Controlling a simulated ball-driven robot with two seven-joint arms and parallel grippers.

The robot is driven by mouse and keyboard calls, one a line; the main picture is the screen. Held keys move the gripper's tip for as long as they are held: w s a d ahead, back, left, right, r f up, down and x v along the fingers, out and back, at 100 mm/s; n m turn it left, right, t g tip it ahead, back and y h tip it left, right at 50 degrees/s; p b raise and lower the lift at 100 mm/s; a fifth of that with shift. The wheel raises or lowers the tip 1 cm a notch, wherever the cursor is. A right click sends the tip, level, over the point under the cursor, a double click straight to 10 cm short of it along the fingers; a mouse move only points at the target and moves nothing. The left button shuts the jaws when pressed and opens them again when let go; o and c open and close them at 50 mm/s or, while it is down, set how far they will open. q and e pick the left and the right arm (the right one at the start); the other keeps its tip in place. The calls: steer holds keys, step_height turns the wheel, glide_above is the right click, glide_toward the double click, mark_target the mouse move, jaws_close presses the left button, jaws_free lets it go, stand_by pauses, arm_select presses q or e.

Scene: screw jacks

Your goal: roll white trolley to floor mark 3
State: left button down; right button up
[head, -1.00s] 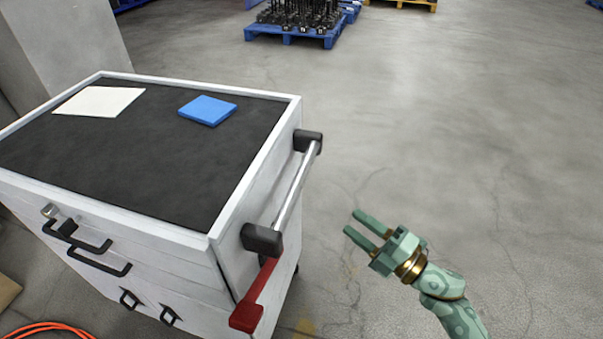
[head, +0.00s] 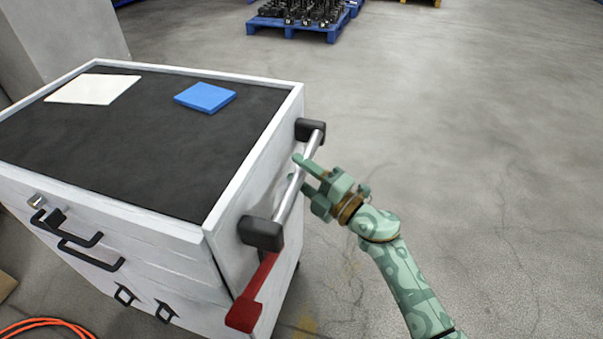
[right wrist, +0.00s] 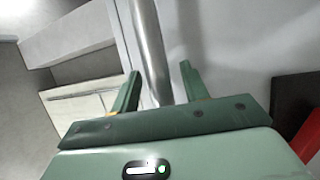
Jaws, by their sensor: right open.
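The white trolley (head: 262,172) with a dark top stands at the left of the head view. A silver push bar (head: 288,195) runs along its right side between two black brackets. My right gripper (head: 300,172) is open at the bar. In the right wrist view the bar (right wrist: 148,50) lies between the two spread fingers (right wrist: 158,88), which are not closed on it. A red lever (head: 254,292) hangs below the near bracket. My left gripper is not in view. I see no floor mark with a readable number.
A white sheet (head: 94,89) and a blue pad (head: 205,97) lie on the trolley top. A blue pallet (head: 296,29) with black parts stands at the back. An orange cable (head: 45,323) lies at lower left. The floor to the right is clear.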

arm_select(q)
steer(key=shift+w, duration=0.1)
arm_select(e)
steer(key=shift+c, duration=0.4)
jaws_close()
steer(key=shift+d, duration=0.1)
